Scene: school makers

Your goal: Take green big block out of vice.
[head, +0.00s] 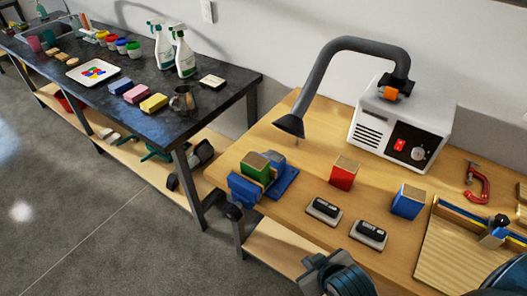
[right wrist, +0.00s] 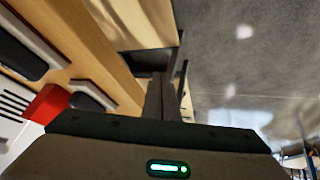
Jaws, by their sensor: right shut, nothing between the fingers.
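The green big block (head: 255,165), with a wood-coloured top, stands upright in the blue vice (head: 283,180) at the left end of the wooden workbench. The vice jaws are on both sides of it and hide its lower part. My right gripper (head: 318,268) is at the bottom of the head view, in front of the bench edge, below and to the right of the vice. It is shut and empty, apart from the block. Its shut fingers (right wrist: 160,98) also show in the right wrist view, where I cannot make out the green block. My left gripper is not in view.
A red block (head: 345,173), a blue block (head: 408,201) and two dark-topped items (head: 323,210) (head: 369,234) stand right of the vice. A grey extractor hose (head: 318,75) arches down behind the vice from a white unit (head: 400,125). A dark table (head: 110,95) stands left.

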